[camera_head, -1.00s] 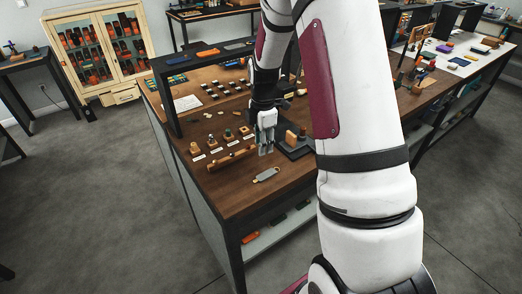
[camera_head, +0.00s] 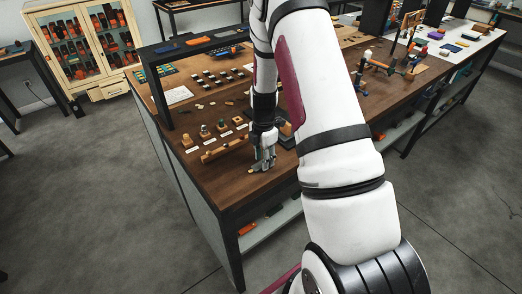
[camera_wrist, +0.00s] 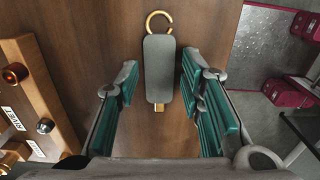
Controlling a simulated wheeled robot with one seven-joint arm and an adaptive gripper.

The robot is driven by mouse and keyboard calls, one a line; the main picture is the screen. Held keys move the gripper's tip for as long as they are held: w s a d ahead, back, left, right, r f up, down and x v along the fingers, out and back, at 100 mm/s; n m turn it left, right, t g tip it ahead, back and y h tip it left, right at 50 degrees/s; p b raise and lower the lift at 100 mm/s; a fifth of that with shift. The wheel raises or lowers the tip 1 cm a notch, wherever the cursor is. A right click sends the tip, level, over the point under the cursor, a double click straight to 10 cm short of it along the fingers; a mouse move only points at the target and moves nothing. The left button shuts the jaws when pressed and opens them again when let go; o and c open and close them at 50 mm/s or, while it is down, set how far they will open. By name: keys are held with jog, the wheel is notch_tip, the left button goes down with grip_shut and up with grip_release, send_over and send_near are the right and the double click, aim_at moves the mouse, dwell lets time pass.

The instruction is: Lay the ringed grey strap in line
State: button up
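The grey strap (camera_wrist: 159,68) lies on the brown wooden bench top in the wrist view, a flat rounded bar running up and down the picture. An open gold ring (camera_wrist: 158,17) is at its far end and a small gold tip (camera_wrist: 158,107) at its near end. My gripper (camera_wrist: 158,82) is open, its teal-padded fingers on either side of the strap with a gap on both sides. In the head view my gripper (camera_head: 264,162) is low over the bench near its front edge and largely hides the strap.
A wooden rail (camera_head: 224,150) lies just left of my gripper; its knobs and labels show in the wrist view (camera_wrist: 42,88). Small labelled wooden blocks (camera_head: 204,132) stand behind it. The bench edge (camera_wrist: 231,75) is close on the right in the wrist view, with floor beyond.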

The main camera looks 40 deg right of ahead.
jog(key=shift+w+f, duration=0.1)
jog(key=shift+f, duration=0.3)
jog(key=shift+c, duration=0.8)
jog(key=shift+r, duration=0.1)
jog(key=c, duration=0.6)
jog(key=shift+r+p, duration=0.8)
jog(key=shift+r, duration=1.7)
